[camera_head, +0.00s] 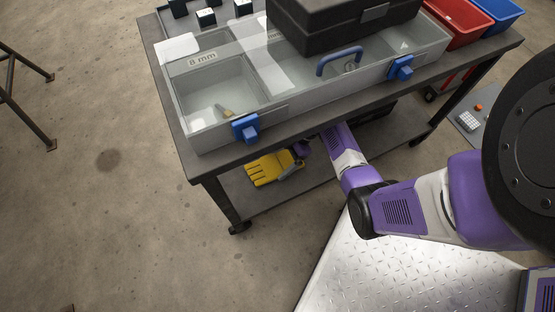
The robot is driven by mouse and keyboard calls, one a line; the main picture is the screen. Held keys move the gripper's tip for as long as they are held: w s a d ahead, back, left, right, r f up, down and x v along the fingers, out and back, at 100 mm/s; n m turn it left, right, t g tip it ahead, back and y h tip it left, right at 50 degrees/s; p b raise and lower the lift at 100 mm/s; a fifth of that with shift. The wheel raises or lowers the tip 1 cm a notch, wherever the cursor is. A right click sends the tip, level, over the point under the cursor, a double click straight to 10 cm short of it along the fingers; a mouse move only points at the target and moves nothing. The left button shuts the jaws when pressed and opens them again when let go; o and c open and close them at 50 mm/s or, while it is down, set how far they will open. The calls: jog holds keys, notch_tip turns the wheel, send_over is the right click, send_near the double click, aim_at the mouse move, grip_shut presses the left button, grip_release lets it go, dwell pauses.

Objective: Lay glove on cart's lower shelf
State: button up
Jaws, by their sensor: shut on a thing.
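The yellow glove (265,169) is at the left end of the cart, between the top and the lower shelf (262,202). It lies roughly flat with its fingers toward the left. My gripper (289,171) reaches in under the cart top from the right and is shut on the glove's right, cuff end. The fingertips are small and partly hidden by the glove and the arm. The glove is over the shelf's left part; I cannot tell whether it touches the shelf.
The cart top (330,119) overhangs my arm. It carries a clear-lidded organizer (222,92) with blue latches, a black case (330,22), and red (458,20) and blue (497,12) bins. A dark object (372,116) stands farther right below. The shelf's front left is bare.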

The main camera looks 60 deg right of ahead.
jog(key=shift+f, duration=0.1)
jog(key=o, duration=1.2)
